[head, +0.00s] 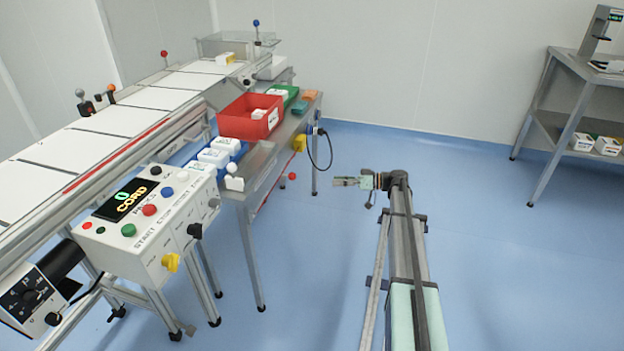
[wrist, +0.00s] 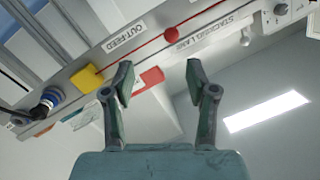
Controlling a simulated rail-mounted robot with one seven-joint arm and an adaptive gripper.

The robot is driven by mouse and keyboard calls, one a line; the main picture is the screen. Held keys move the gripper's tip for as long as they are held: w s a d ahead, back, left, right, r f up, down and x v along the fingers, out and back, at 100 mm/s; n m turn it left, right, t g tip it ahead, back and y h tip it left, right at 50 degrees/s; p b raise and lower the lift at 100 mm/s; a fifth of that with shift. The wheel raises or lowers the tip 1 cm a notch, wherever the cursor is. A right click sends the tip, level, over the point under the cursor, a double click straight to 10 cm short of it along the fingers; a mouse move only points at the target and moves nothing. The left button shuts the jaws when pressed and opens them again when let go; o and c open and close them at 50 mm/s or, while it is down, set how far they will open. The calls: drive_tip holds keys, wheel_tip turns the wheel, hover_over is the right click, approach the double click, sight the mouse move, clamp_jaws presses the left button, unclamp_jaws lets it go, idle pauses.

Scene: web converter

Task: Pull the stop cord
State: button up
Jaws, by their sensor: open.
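A red ball (head: 291,176) shows at the side of the steel table, below its edge. I cannot tell whether this is the stop cord. A red line (head: 152,137) also runs along the conveyor's near side. My gripper (head: 345,182) is open and empty, right of the table and apart from it, fingers pointing left. In the wrist view its fingers (wrist: 159,80) stand apart below the ball.
A control box (head: 150,225) with a display reading "0 CORD" stands at the front left. The table carries a red bin (head: 250,117). Floor between my gripper and the table is clear.

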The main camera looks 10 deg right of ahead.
drive_tip(key=r+n+y, duration=0.1)
drive_tip(key=n, duration=0.2)
approach(292, 176)
drive_tip(key=x, duration=0.6)
drive_tip(key=w+f+x, duration=0.1)
drive_tip(key=x, duration=0.3)
drive_tip(key=shift+w+d, duration=0.1)
drive_tip(key=shift+d, duration=0.05)
